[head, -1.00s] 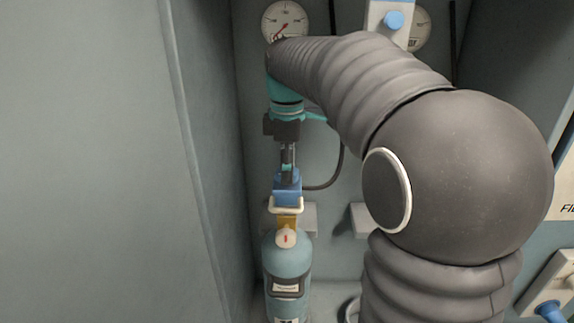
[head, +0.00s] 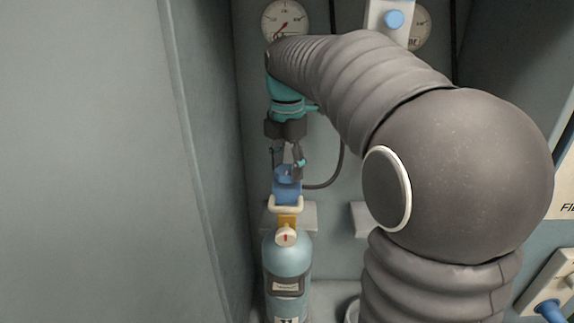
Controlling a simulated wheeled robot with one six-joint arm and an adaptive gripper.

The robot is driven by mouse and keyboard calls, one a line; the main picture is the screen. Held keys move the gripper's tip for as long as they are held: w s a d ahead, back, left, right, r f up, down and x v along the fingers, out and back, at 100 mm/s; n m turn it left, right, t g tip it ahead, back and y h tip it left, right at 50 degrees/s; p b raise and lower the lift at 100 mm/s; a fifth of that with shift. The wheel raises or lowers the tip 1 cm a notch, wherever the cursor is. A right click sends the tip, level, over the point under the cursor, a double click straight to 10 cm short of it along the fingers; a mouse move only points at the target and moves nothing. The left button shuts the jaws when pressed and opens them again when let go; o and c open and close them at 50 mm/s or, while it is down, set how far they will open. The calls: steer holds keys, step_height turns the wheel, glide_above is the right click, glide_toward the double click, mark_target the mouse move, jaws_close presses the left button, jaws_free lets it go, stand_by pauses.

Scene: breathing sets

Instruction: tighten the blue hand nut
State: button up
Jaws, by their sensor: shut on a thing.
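The blue hand nut (head: 286,190) sits on top of the pale blue cylinder (head: 288,257), above a yellow valve piece (head: 286,220) and a white yoke (head: 286,206). My gripper (head: 287,166) comes down from above, upright, with its fingers on either side of the nut's upper part. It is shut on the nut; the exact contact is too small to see. The cylinder stands upright, and its bottom is outside the picture.
A grey panel (head: 90,160) fills the left side, close to the cylinder. Gauges (head: 285,20) and a black hose (head: 330,180) are on the back wall. A grey bracket (head: 305,217) stands behind the cylinder. My arm hides much of the right side.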

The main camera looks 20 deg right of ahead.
mark_target(287, 169)
stand_by(0.4)
steer(key=o, duration=1.2)
steer(key=shift+c, duration=0.2)
step_height(287, 169, up, 12)
